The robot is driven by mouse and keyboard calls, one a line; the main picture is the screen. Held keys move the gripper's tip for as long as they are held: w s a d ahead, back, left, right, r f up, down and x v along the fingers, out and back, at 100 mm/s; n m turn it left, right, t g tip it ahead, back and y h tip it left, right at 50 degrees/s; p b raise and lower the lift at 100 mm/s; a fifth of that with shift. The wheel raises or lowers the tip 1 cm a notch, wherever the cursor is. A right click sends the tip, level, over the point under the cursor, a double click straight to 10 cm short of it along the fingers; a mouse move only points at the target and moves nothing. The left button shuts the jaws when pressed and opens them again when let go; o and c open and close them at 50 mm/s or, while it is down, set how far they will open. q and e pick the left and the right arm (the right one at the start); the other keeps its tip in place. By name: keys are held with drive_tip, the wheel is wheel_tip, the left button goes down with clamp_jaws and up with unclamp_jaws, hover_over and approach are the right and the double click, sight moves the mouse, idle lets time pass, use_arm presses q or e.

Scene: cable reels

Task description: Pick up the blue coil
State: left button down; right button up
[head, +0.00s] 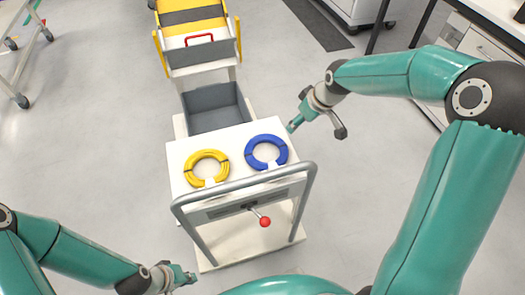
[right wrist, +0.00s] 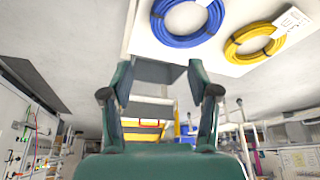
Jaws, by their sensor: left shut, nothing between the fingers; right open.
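The blue coil (head: 266,152) lies flat on the right part of the white cart top (head: 233,140). It also shows at the top of the right wrist view (right wrist: 187,36). A yellow coil (head: 207,168) lies to its left on the same top. My right gripper (head: 293,124) is just beyond and to the right of the blue coil, apart from it. In the right wrist view its two fingers (right wrist: 160,88) are spread, with nothing between them. My left gripper (head: 188,278) is shut and empty, low at the left, away from the cart.
A grey handrail (head: 245,190) runs along the near side of the cart, with a red-knobbed lever (head: 264,221) below it. A grey bin (head: 215,108) sits behind the top. A yellow-sided unit (head: 197,38) stands farther back. Floor is clear left of the cart.

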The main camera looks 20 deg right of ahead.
drive_tip(key=f, duration=0.2)
drive_tip(key=b, duration=0.2)
hover_over(280, 141)
drive_tip(key=s, duration=0.3)
drive_tip(key=f, duration=0.9)
drive_tip(key=shift+d+f, duration=0.3)
drive_tip(key=shift+d, duration=0.1)
drive_tip(key=shift+b+x, duration=0.7)
drive_tip(key=shift+x, duration=2.25)
use_arm(q)
drive_tip(key=f, duration=0.4)
drive_tip(key=shift+w+d+f, duration=0.1)
drive_tip(key=shift+w, duration=0.3)
use_arm(e)
drive_tip(key=shift+w+r, duration=0.1)
drive_tip(key=shift+w, duration=0.1)
clamp_jaws()
